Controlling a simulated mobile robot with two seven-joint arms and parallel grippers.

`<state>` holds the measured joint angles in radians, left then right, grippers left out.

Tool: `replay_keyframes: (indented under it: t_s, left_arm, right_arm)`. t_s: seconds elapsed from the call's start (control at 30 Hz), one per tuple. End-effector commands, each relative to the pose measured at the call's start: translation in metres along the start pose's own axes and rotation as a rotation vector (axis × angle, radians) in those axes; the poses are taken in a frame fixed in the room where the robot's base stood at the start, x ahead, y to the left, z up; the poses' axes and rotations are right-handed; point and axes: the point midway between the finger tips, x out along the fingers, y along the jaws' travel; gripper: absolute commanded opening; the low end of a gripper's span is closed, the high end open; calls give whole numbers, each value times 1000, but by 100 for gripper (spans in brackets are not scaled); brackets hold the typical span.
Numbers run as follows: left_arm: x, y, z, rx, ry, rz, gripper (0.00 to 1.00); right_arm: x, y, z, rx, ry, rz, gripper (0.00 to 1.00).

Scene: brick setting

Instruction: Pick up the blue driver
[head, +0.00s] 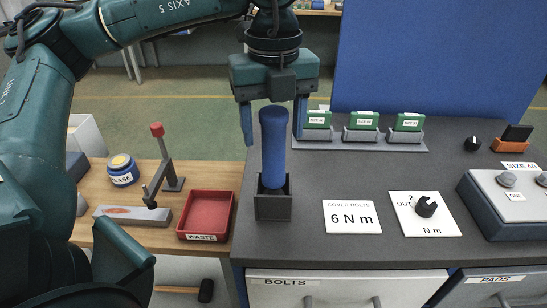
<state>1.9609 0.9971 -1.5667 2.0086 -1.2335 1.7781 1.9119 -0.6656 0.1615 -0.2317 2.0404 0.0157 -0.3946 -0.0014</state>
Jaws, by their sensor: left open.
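The blue driver (273,150) stands upright in a small dark square holder (273,208) near the left edge of the dark grey worktop. Only its thick blue handle shows; its lower end is hidden inside the holder. My left gripper (273,138) points down from above. Its two blue fingers are open, one on each side of the top of the driver's handle. Gaps show between the fingers and the handle in this view. My right gripper is not in view.
Size boxes (361,121) in grey holders stand behind. White cards (352,217) lie to the right of the holder, one bearing a black knob (426,206). A red waste tray (207,215), a red-tipped lever (160,160) and a grease tub (122,170) are on the wooden bench at left.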

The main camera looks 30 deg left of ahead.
Motion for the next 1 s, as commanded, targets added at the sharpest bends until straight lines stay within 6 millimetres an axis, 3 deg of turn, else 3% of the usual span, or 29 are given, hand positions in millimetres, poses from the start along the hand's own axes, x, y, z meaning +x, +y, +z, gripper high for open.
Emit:
replay_keyframes:
  t_s: [0.13, 0.37, 1.0]
  left_arm:
    - [12, 1, 0, -1, 0, 0, 60]
    - [14, 0, 0, 0, 1, -1, 60]
    - [13, 0, 0, 0, 1, -1, 8]
  right_arm:
    - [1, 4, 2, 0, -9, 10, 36]
    - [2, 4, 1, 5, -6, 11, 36]
    - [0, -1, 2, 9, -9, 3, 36]
